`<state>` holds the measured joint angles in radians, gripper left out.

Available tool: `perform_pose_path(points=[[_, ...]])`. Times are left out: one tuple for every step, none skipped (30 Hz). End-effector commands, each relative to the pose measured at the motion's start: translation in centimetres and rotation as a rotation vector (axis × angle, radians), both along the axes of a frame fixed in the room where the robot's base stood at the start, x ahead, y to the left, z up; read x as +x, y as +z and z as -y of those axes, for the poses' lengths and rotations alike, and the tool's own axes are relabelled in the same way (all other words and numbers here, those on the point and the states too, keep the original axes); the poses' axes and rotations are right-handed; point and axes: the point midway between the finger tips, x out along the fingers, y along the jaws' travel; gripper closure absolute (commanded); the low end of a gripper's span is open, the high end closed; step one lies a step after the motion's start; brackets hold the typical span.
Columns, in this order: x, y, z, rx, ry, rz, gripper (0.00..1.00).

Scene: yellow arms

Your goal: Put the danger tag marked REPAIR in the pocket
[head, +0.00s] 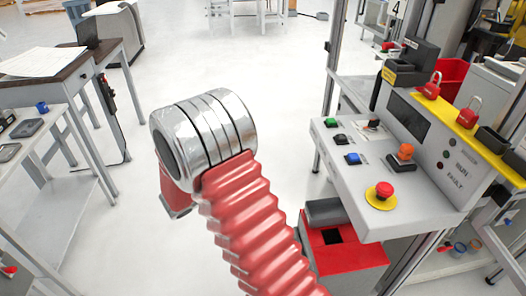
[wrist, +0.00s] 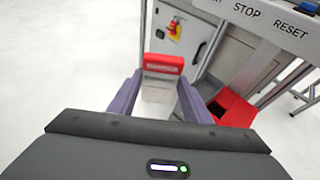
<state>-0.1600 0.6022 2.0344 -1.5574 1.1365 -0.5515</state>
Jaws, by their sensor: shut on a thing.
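My gripper (wrist: 160,100) shows in the wrist view, with its two grey-purple fingers closed on a tag (wrist: 163,84). The tag has a red top band and a pale lower part. Its print is too small to read, so I cannot tell whether it says REPAIR. It is held up over the floor, in front of a grey cabinet. In the head view my arm hides the gripper's fingers and most or all of the tag. I cannot make out for certain which thing is the pocket; a black holder with a yellow label (head: 398,75) stands on the control panel.
The grey control panel (head: 345,190) at the right carries buttons, a red emergency stop (head: 383,190) and a yellow bar with red padlocks (head: 467,112). A red box (head: 345,258) stands below it. A metal post (head: 333,85) rises at its left. Tables stand at the left; the middle floor is clear.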

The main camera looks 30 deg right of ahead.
Motion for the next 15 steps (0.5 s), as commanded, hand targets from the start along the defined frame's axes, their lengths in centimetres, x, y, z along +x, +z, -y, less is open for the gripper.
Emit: perform_pose_path(points=[[-0.3, -1.4, -1.9, -0.002, 0.035, -0.007, 0.77], [-0.6, -2.2, -2.9, -0.002, 0.054, -0.009, 0.77], [-0.9, -3.2, -4.1, -0.002, 0.079, -0.008, 0.77], [-1.2, -4.0, -5.1, -0.003, 0.098, -0.008, 0.77], [-1.5, -4.8, -6.1, -0.002, 0.118, -0.009, 0.77], [-2.0, -5.7, -7.3, -0.002, 0.144, -0.009, 0.77], [-2.4, -6.5, -8.2, -0.002, 0.163, -0.009, 0.77], [-2.8, -7.2, -9.1, -0.001, 0.182, -0.009, 0.77], [-3.3, -8.0, -10.2, 0.001, 0.207, -0.008, 0.77], [-3.7, -8.6, -10.9, 0.001, 0.223, -0.009, 0.77], [-4.1, -9.1, -11.6, 0.002, 0.239, -0.008, 0.77], [-4.5, -9.7, -12.3, 0.003, 0.256, -0.007, 0.77], [-4.8, -10.1, -12.8, 0.005, 0.268, -0.007, 0.77], [-5.1, -10.4, -13.1, 0.006, 0.278, -0.007, 0.77], [-5.3, -10.7, -13.5, 0.008, 0.287, -0.005, 0.77]])
